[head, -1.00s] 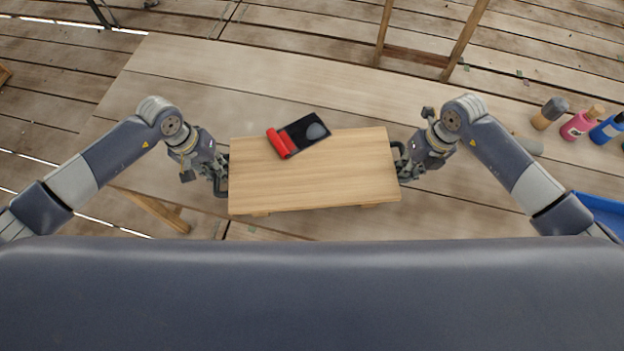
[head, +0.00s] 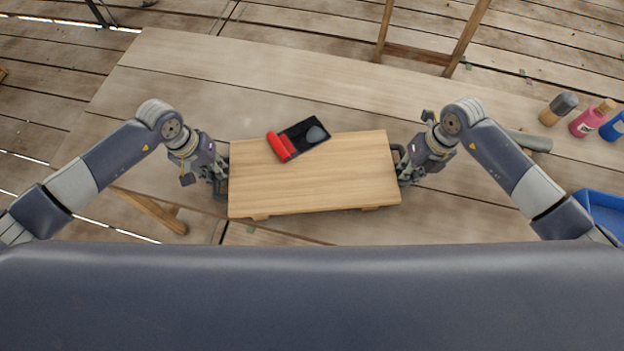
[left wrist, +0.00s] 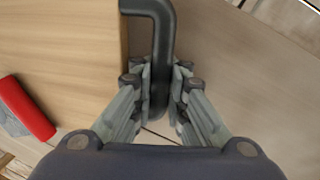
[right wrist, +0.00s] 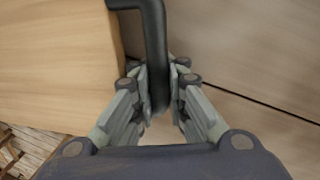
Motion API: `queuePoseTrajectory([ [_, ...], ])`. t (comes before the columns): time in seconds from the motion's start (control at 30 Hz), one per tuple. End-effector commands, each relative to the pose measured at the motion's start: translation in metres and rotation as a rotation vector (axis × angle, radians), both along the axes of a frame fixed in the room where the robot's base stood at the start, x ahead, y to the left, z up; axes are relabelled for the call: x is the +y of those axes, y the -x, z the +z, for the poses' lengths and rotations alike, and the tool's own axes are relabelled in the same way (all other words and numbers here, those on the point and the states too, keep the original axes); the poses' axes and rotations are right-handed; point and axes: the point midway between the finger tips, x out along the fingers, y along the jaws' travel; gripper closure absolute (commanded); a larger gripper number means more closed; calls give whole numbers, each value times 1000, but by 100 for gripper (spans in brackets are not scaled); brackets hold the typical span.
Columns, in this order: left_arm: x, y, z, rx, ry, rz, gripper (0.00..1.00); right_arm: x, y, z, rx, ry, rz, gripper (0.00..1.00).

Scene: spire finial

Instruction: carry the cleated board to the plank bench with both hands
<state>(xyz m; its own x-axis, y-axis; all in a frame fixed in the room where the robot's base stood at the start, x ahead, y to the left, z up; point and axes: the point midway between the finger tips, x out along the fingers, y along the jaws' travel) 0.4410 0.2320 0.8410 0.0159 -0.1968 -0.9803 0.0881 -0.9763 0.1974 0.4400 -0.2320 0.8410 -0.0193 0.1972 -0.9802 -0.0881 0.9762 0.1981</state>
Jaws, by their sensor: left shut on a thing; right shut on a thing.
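The cleated board (head: 320,180) is a light wooden board with dark handles at its two short ends and cleats under its front edge. My left gripper (head: 220,178) is shut on the left handle, a black bar seen in the left wrist view (left wrist: 162,40). My right gripper (head: 402,165) is shut on the right handle, also clear in the right wrist view (right wrist: 153,40). A black tray with a red roller (head: 284,147) lies on the board near its back edge. The plank bench (head: 250,85) is the long pale surface beneath and behind the board.
Bottles, grey (head: 557,109), pink (head: 590,119) and blue (head: 615,127), stand at the right, with a grey cylinder (head: 530,140) lying nearer. A blue bin (head: 600,212) is at the right edge. Wooden legs (head: 465,40) rise behind. The bench left of and behind the board is clear.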

Motion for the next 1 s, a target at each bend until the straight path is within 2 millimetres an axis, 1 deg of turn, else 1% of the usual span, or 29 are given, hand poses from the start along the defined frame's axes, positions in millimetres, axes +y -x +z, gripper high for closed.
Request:
queuePoseTrajectory([
  [0.03, 8, -2, -5, -1, -16, 6, 100, -8, -2, -5, -2, 16, -6, 100],
  [0.17, 8, -2, -11, -1, -16, 6, 100, -8, -2, -11, -2, 16, -6, 100],
  [0.2, 8, -1, -9, 1, -18, 5, 81, -8, -1, -9, 0, 17, -7, 81],
  [0.27, 8, -1, -9, 1, -17, 5, 67, -7, -1, -9, 1, 15, -7, 68],
  [0.3, 7, -1, -9, 0, -16, 5, 66, -7, -1, -8, 1, 14, -6, 66],
  [0.63, 1, 0, -8, -1, -3, 0, 66, -1, 0, -8, 0, 3, -1, 66],
  [0.73, 2, 0, -4, -1, -1, 0, 66, 0, 0, -8, -1, 1, 1, 66],
  [0.87, 5, -1, 10, -4, -2, -1, 66, 1, 0, -8, -1, -1, 1, 66],
  [1.0, 11, -1, 32, -4, -6, 1, 66, 2, 0, -8, 0, -2, 2, 66],
])
